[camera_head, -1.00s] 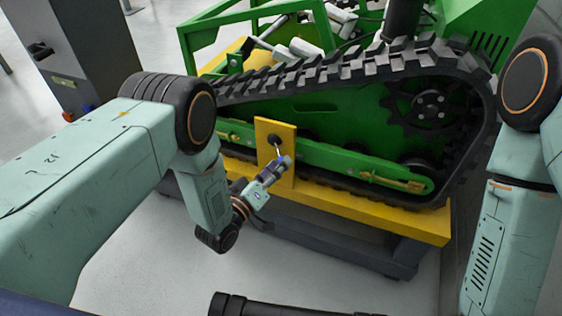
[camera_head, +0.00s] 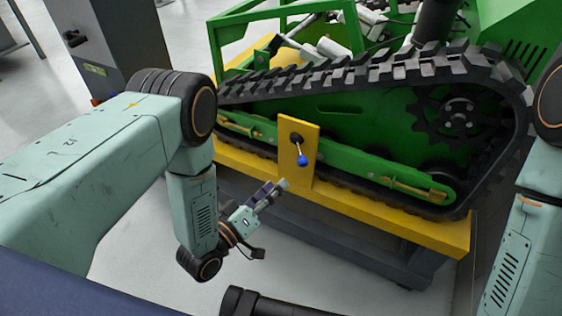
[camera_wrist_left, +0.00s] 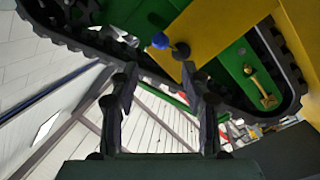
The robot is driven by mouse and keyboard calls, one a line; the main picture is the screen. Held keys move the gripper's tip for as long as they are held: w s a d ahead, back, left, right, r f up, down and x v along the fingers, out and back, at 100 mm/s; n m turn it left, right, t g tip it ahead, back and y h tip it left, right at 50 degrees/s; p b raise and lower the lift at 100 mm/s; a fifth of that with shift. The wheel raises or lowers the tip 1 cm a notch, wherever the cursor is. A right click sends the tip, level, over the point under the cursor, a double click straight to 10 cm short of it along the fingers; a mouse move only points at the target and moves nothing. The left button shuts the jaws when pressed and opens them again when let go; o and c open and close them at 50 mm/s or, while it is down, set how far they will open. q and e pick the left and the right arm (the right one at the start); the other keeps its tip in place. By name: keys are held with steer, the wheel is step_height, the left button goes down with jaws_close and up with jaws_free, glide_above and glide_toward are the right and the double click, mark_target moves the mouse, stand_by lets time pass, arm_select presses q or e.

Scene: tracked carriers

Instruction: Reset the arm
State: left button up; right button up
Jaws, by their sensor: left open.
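My left gripper (camera_head: 274,192) is open and empty, in front of and below the yellow plate (camera_head: 297,169) on the tracked carrier. It also shows in the left wrist view (camera_wrist_left: 160,82), with its two fingers apart. A lever with a blue knob (camera_head: 303,160) sticks out from a black boss on the plate and hangs downward in the head view. In the left wrist view the blue knob (camera_wrist_left: 160,41) lies beyond the fingertips, clear of them. The right arm (camera_head: 520,240) shows at the right edge; its gripper is out of view.
The green carrier with its black track (camera_head: 350,75) rests on a yellow platform (camera_head: 420,228) just beyond the gripper. A grey cabinet (camera_head: 120,45) stands at the back left. The floor (camera_head: 150,255) in front of the platform is mostly clear.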

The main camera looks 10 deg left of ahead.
arm_select(q)
steer(key=s+a+f+m+g+y, duration=0.25)
steer(key=s+f+g, duration=0.35)
steer(key=f, duration=0.4)
steer(key=s+a+f+m+g+y+p, duration=0.1)
steer(key=s+a+g+y, duration=0.15)
steer(key=s, duration=0.45)
steer(key=s+a+f+g+y+p, duration=0.1)
steer(key=s+a+g, duration=0.1)
steer(key=s+g, duration=0.35)
steer(key=s+a+r+g+y+p, duration=0.1)
steer(key=s+a+r+g+p, duration=0.1)
steer(key=s+r, duration=0.6)
steer(key=s+p, duration=0.1)
steer(key=s, duration=0.2)
steer(key=shift+a+r+y, duration=0.3)
steer(key=shift+r+y, duration=0.1)
